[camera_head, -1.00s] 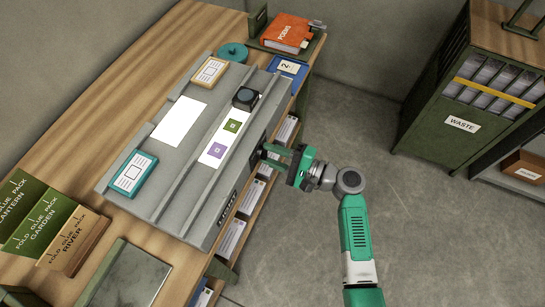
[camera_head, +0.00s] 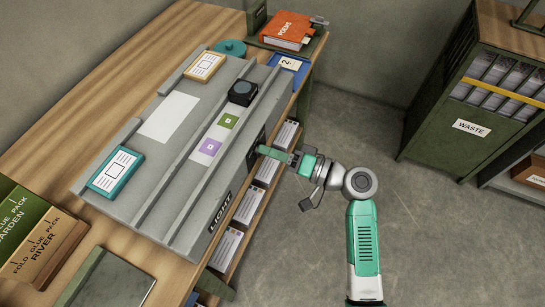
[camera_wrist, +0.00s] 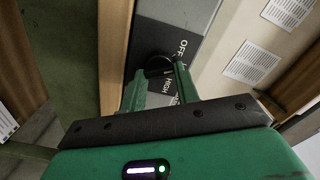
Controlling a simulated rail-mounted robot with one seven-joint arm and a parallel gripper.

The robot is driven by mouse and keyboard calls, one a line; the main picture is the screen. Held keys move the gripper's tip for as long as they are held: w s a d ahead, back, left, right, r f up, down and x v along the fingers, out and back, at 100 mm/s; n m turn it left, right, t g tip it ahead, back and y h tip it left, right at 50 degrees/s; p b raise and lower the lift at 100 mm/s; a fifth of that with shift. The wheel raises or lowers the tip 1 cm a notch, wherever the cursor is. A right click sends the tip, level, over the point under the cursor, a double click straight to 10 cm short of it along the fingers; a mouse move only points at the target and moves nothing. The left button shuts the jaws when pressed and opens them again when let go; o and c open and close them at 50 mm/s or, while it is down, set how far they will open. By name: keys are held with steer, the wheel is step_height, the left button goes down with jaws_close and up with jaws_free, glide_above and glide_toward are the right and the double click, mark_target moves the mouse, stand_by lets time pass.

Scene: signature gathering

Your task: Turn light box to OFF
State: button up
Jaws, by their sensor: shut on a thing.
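The light box (camera_head: 162,180) is a long grey slab on the wooden table, with a LIGHT label (camera_head: 220,209) on its front side. Its white panel (camera_head: 169,117) and the strip with green and purple squares look dull, not glowing. In the wrist view, a dark control plate (camera_wrist: 178,22) carries the words OFF and HIGH beside a round black knob (camera_wrist: 155,62). My gripper (camera_head: 261,150) reaches the box's front side from the right. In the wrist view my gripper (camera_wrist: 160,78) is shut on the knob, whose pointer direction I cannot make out.
On the box lie a teal-framed card (camera_head: 116,172), an orange-framed card (camera_head: 204,66) and a black block (camera_head: 242,92). Shelves of papers (camera_head: 244,206) sit below the table edge. Open floor separates the table from the WASTE cabinet (camera_head: 458,125).

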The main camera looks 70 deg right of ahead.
steer(key=shift+n+b, duration=1.6)
steer(key=shift+n, duration=0.4)
steer(key=shift+r, duration=0.1)
steer(key=o, duration=1)
steer(key=s, duration=0.2)
steer(key=s+p, duration=0.1)
steer(key=s, duration=0.2)
steer(key=s+p, duration=0.1)
steer(key=s, duration=0.2)
steer(key=shift+a, duration=0.4)
steer(key=shift+w, duration=0.1)
